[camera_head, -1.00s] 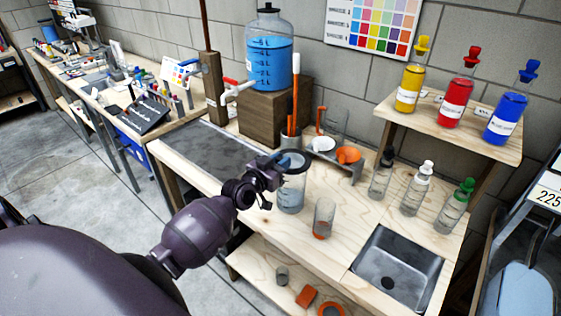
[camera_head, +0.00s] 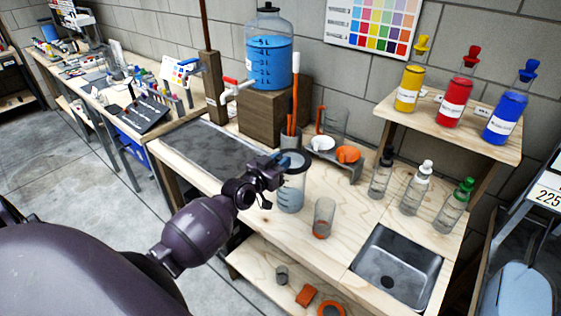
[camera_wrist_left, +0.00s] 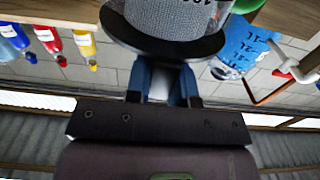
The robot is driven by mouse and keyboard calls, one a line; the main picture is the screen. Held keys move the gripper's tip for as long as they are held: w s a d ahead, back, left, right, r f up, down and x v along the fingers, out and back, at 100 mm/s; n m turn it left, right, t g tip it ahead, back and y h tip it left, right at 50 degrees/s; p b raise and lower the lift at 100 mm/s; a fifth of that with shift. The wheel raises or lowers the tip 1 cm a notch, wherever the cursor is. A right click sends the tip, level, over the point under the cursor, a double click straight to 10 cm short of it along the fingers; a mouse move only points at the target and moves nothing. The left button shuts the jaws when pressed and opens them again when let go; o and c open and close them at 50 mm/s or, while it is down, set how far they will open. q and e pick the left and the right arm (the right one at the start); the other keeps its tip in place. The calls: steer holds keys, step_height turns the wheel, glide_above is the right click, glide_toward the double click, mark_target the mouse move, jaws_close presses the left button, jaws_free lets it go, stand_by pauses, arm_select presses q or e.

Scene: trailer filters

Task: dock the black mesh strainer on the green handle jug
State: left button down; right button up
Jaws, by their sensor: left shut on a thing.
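The black mesh strainer has a black rim (camera_head: 305,164) that shows over a clear jug (camera_head: 290,200) on the wooden bench. In the left wrist view its dark rim (camera_wrist_left: 165,48) and grey mesh (camera_wrist_left: 170,18) are close up. My left gripper (camera_head: 277,165) is shut on the strainer's edge; its blue fingers (camera_wrist_left: 163,85) also show in the left wrist view. A green part (camera_wrist_left: 246,5), probably the jug's handle, shows beside the mesh. In the head view the handle is hidden. I cannot tell whether the rim rests on the jug. My right gripper is not in view.
A clear beaker (camera_head: 323,218) stands close right of the jug. Behind are a container with an orange-handled tool (camera_head: 293,90), a wooden block (camera_head: 262,120) and a rack with orange and white funnels (camera_head: 348,170). Several bottles and a sink (camera_head: 395,270) are at right.

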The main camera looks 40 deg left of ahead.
arm_select(q)
steer(key=shift+f+b, duration=0.45)
steer(key=shift+f, duration=0.15)
steer(key=c, duration=1.3)
jaws_free()
steer(key=shift+o, duration=0.2)
steer(key=shift+s, duration=0.1)
steer(key=s+p, duration=0.3)
steer(key=s, duration=0.7)
steer(key=shift+s+a, duration=0.4)
steer(key=shift+a, duration=0.05)
